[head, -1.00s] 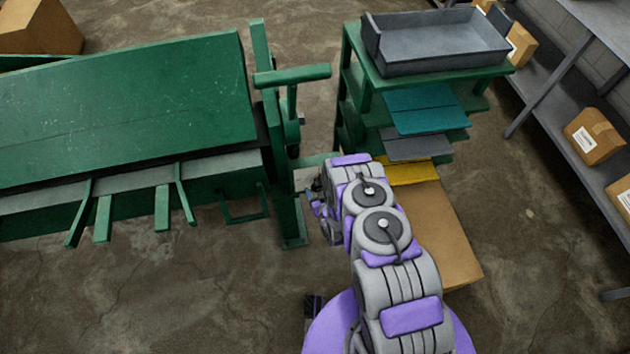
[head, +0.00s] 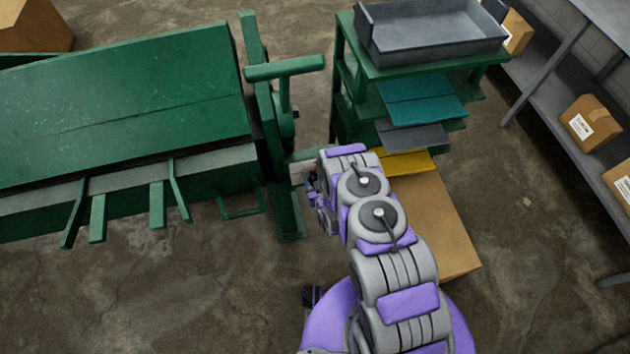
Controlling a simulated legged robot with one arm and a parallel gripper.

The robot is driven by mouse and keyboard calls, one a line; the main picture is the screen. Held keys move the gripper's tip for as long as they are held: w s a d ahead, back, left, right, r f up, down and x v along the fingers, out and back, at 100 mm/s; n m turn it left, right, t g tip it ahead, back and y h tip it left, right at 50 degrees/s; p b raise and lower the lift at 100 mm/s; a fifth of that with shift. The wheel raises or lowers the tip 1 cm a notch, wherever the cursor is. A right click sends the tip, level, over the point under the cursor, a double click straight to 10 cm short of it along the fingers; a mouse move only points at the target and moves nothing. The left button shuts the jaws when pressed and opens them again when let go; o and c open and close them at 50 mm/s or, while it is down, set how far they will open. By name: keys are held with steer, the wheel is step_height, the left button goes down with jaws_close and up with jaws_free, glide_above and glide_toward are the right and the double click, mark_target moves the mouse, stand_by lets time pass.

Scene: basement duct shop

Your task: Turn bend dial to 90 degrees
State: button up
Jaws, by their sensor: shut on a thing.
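The green bending brake (head: 120,95) fills the left side of the head view, with its end post (head: 285,205) near the middle. My gripper (head: 312,190) is at the right side of that post, low down, mostly hidden behind my own arm. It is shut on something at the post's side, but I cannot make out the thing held. The bend dial itself cannot be told apart here, nor its setting; my arm covers that spot.
A green shelf rack (head: 420,60) with a grey metal tray (head: 430,32) on top stands right of the brake. Coloured sheets stick out from it. A cardboard sheet (head: 440,225) lies below. Grey shelving (head: 590,85) with boxes runs along the right. Floor at lower left is clear.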

steer(key=shift+s+a+n+p, duration=0.1)
steer(key=shift+n+p, duration=0.4)
steer(key=shift+p, duration=0.05)
steer(key=o, duration=1)
steer(key=shift+h, duration=0.4)
steer(key=shift+c, duration=0.2)
